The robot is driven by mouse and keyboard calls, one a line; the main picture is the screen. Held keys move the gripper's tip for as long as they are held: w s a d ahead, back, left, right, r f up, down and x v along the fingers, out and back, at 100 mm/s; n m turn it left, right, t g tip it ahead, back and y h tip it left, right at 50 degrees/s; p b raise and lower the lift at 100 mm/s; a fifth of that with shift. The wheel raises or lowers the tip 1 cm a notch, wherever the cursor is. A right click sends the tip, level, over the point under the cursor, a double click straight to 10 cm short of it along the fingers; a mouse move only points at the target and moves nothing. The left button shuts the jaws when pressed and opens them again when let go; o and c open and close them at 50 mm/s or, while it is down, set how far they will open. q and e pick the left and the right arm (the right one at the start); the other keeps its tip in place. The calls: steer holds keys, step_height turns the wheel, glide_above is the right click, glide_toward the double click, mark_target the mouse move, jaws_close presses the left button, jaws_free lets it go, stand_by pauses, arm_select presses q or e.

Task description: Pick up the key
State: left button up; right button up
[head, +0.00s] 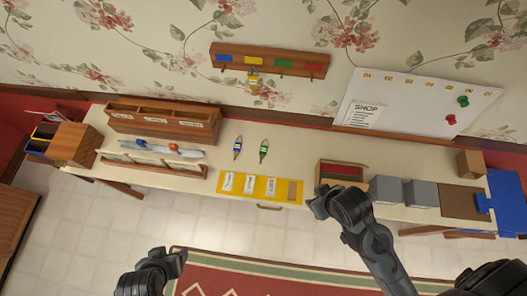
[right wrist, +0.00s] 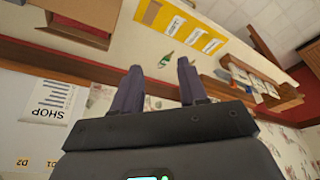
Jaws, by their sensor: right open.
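A green key (head: 264,150) and a blue key (head: 238,147) lie side by side on the table. A yellow key (head: 253,83) hangs from the wooden wall rack (head: 300,66). My right gripper (head: 319,203) is over the table's front edge, to the right of the yellow card. In the right wrist view, its fingers (right wrist: 160,78) are apart and empty, and the green key (right wrist: 167,59) shows beyond them, between the fingertips and not touched. The blue key cannot be made out there. My left gripper (head: 170,257) is low at the left, over the floor, far from the keys.
A yellow card (head: 234,195) with white labels lies in front of the keys. A wooden organiser (head: 160,121) stands at the left, and an open box (head: 342,175) and grey boxes (head: 404,191) at the right. The table around the two keys is clear.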

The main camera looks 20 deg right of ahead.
steer(key=o, duration=0.5)
steer(key=shift+d, duration=0.15)
